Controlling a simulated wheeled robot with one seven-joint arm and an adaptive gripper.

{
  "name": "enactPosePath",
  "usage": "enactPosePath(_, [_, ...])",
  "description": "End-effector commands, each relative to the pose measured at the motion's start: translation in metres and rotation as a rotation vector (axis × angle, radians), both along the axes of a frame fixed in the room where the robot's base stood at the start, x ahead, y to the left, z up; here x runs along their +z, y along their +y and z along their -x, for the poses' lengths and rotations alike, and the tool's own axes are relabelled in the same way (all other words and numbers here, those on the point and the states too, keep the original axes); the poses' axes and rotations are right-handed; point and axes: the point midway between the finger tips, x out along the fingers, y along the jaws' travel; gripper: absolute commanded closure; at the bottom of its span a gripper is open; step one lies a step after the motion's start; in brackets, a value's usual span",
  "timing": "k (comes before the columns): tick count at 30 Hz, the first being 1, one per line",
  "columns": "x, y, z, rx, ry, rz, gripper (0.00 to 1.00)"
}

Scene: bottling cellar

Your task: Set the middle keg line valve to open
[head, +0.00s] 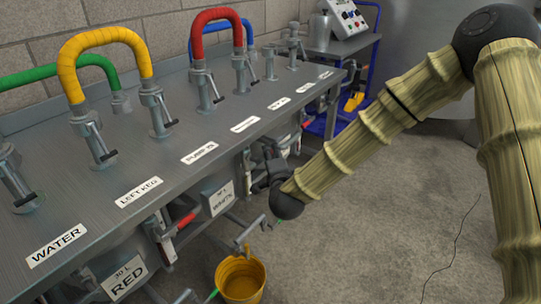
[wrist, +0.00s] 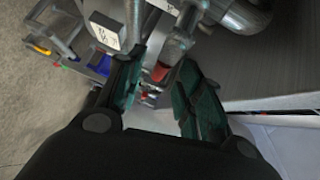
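My gripper (head: 266,172) is beside the front of the steel bench, low, near a white card reading 30 L and a partly legible word (head: 219,199). In the wrist view its two dark green fingers (wrist: 162,98) are spread apart. A red-tipped valve handle (wrist: 160,71) on grey pipework shows between or just beyond them; I cannot tell whether they touch it. In the head view a red handle (head: 186,218) is on pipework left of that card. Most of the valve near my gripper is hidden, and I cannot read which keg line it belongs to.
The bench top (head: 190,185) carries labels such as WATER, LEFT KEG and PUMP IN, with upright valves and coloured hoses (head: 107,40). A yellow bucket (head: 241,279) stands on the floor below. A blue-framed cart (head: 335,50) is behind. The floor to the right is mostly clear.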

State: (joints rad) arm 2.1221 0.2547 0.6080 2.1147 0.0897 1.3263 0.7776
Motion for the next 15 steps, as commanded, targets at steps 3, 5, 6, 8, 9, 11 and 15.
enactPosePath(3, [-0.003,0.002,-0.015,-0.001,-0.001,0.000,0.64])
enactPosePath(5, [-0.004,0.003,-0.020,0.000,-0.001,0.000,0.64])
enactPosePath(6, [-0.004,0.004,-0.023,0.000,0.000,0.000,0.64])
enactPosePath(8, [-0.004,0.004,-0.026,0.000,0.000,0.000,0.64])
enactPosePath(9, [-0.004,0.004,-0.028,0.000,0.000,0.000,0.64])
enactPosePath(11, [-0.004,0.005,-0.029,0.000,0.000,0.000,0.64])
enactPosePath(15, [-0.004,0.005,-0.030,0.000,0.000,0.000,0.64])
